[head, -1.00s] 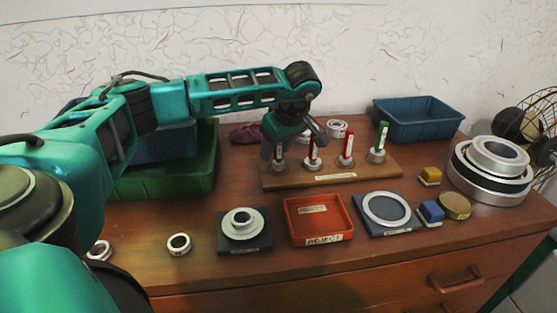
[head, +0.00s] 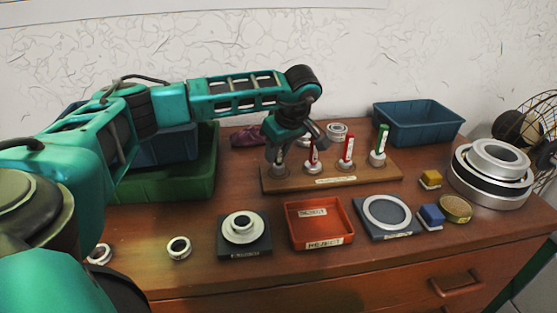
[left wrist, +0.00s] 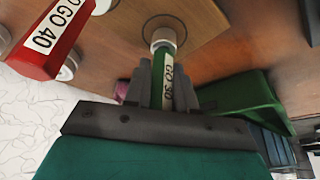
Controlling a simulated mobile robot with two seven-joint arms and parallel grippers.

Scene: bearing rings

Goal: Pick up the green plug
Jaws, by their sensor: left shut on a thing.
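A green plug (left wrist: 162,82) with a white label reading "GO 30" and a silver end is between the fingers of my left gripper (left wrist: 165,85), which is shut on it. In the head view my left gripper (head: 278,155) is over the left end of the wooden rack (head: 335,180) and hides most of this plug. I cannot tell whether its silver end still touches the rack. Another green plug (head: 381,142) stands at the rack's right end. Two red plugs (head: 313,152) (head: 347,148) stand between them. My right gripper is out of view.
A red tray (head: 318,222), a dark plate with a silver ring (head: 242,228) and another ring plate (head: 386,211) lie in front of the rack. Green (head: 165,183) and blue (head: 418,118) bins flank it. Stacked bearing rings (head: 494,172) stand at right.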

